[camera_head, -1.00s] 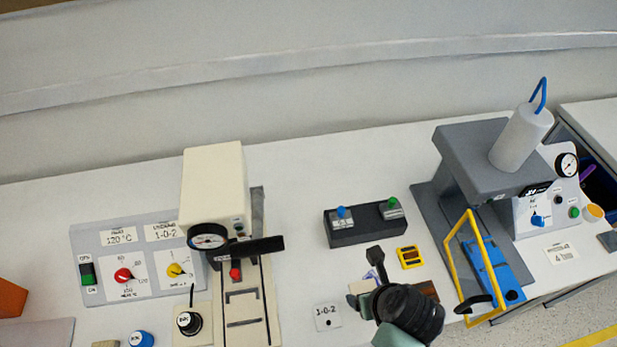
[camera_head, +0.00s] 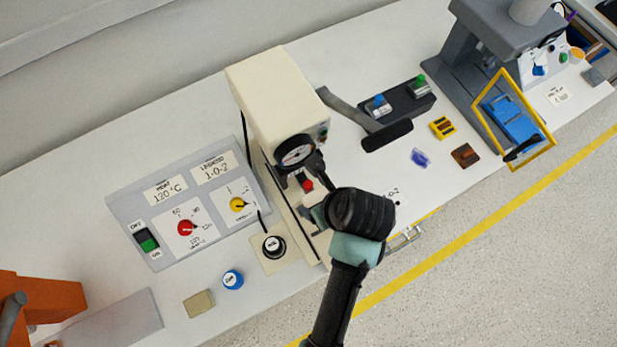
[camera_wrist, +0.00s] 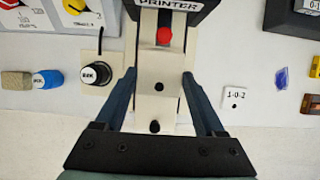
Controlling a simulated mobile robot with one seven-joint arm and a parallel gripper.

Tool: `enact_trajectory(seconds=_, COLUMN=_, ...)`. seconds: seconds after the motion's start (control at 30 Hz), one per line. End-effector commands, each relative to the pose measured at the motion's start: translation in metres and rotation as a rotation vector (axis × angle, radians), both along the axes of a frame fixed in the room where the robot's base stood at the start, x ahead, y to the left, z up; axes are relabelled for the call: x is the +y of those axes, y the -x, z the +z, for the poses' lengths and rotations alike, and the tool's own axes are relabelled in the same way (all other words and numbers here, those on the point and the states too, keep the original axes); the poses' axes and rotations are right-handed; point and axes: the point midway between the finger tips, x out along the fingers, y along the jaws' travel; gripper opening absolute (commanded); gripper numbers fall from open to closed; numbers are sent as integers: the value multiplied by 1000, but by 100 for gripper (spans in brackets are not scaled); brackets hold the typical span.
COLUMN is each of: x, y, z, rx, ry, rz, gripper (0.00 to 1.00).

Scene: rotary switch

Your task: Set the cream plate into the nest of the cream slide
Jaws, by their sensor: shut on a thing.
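My gripper (camera_head: 318,214) is over the front part of the cream slide (camera_head: 292,222), below the cream printer (camera_head: 275,95). In the wrist view its two fingers (camera_wrist: 158,76) stand on either side of a cream piece, which I take to be the cream plate (camera_wrist: 158,106). It is shut on that plate. The slide (camera_wrist: 147,28) runs straight ahead beneath the printer head, with a red knob (camera_wrist: 163,35) on its line. The plate and slide are alike in colour, so their border is unclear. The nest and any contact cannot be made out.
A black-ended lever (camera_head: 387,135) sticks out right of the printer. A control panel (camera_head: 190,205) and a black knob (camera_head: 273,246) lie left of the slide. A yellow-framed press (camera_head: 512,118) stands at right. A blue blob (camera_head: 420,158) and brown block (camera_head: 465,155) lie between.

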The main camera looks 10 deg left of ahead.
Motion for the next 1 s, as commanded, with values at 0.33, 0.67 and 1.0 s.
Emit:
enact_trajectory(seconds=0.33, x=0, y=0, z=-49, rx=2, ry=0, rz=3, gripper=17)
enact_trajectory(seconds=0.67, x=0, y=0, z=-81, rx=-2, ry=1, rz=1, gripper=17)
enact_trajectory(seconds=1.0, x=0, y=0, z=-84, rx=-1, ry=1, rz=1, gripper=77)
